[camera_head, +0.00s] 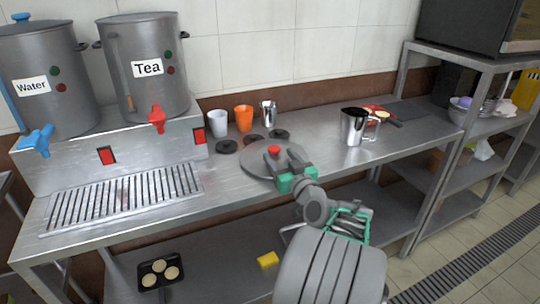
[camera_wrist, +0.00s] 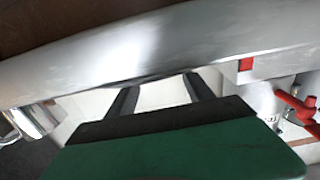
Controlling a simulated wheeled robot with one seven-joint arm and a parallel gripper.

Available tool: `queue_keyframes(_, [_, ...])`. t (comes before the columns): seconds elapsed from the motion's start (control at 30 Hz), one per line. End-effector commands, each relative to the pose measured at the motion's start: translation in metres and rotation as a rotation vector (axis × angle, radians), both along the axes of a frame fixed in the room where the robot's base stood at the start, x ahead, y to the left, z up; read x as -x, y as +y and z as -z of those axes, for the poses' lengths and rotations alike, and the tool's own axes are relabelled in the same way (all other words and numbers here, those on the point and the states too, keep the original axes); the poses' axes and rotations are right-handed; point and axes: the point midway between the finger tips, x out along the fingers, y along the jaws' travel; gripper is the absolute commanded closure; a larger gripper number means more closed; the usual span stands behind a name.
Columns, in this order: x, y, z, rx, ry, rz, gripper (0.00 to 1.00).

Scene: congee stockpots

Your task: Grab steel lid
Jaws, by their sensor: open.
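The steel lid (camera_head: 257,164) is a round grey disc with a red knob (camera_head: 274,149) on top. In the head view it lies on the steel counter near its front edge. My gripper (camera_head: 283,167) is over the right front part of the lid, close to the knob, and hides some of the disc. In the wrist view the two dark fingers of my gripper (camera_wrist: 160,95) stand apart, with no knob visible between them. A wide grey metal surface crosses that view; I cannot tell whether it is the lid.
Several cups stand behind the lid, among them an orange cup (camera_head: 243,118). A steel pitcher (camera_head: 354,127) stands to the right. The Tea pot (camera_head: 147,95) and Water pot (camera_head: 45,105) stand on the left, above a drip grate (camera_head: 125,198).

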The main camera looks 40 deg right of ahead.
Motion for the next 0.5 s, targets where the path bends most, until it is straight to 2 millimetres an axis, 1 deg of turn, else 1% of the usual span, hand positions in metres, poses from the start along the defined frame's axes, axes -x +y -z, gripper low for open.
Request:
queue_keyframes(0.3, [-0.049,-0.018,0.002,-0.001,0.001,-0.001,0.39])
queue_keyframes(0.4, [-0.054,-0.019,0.002,0.0,0.001,0.001,0.39])
queue_keyframes(0.5, [-0.054,-0.019,0.002,-0.001,0.001,0.001,0.39])
